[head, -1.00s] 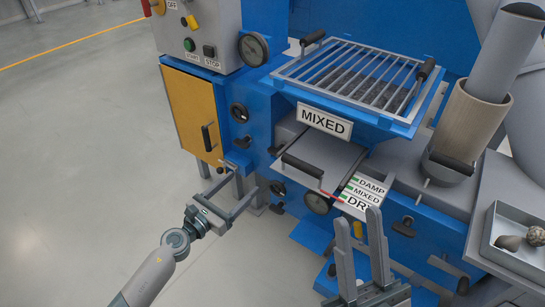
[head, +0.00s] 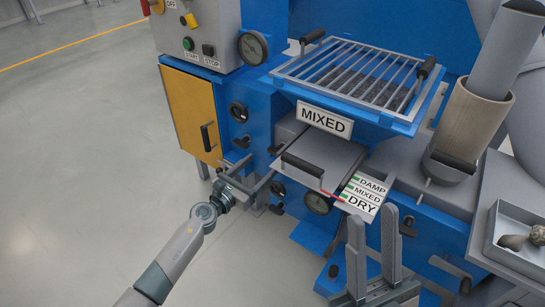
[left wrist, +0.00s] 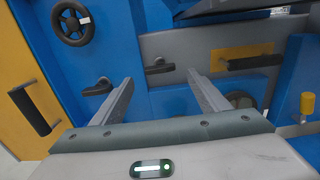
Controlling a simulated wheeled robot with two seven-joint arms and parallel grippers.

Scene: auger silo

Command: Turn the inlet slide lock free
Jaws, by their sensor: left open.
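My left gripper (head: 261,166) is open and empty in front of the blue machine, left of the slide plate's black handle (head: 301,165). In the left wrist view its fingers (left wrist: 160,78) are apart. A small black lever (left wrist: 158,66) shows beyond the gap between them, apart from both. Another black lever (left wrist: 97,87) is on the blue panel beyond the left finger. I cannot tell for certain which lever is the inlet slide lock. In the head view the black levers (head: 277,188) are small near the gripper. My right gripper (head: 373,213) is open and empty, fingers upward.
A MIXED sign (head: 325,120) hangs below the grated hopper. A DAMP, MIXED, DRY label (head: 364,196) lies right of the slide. A yellow door (head: 190,113) with a black handle is at the left, and a handwheel (left wrist: 73,23) is close by. The floor at left is clear.

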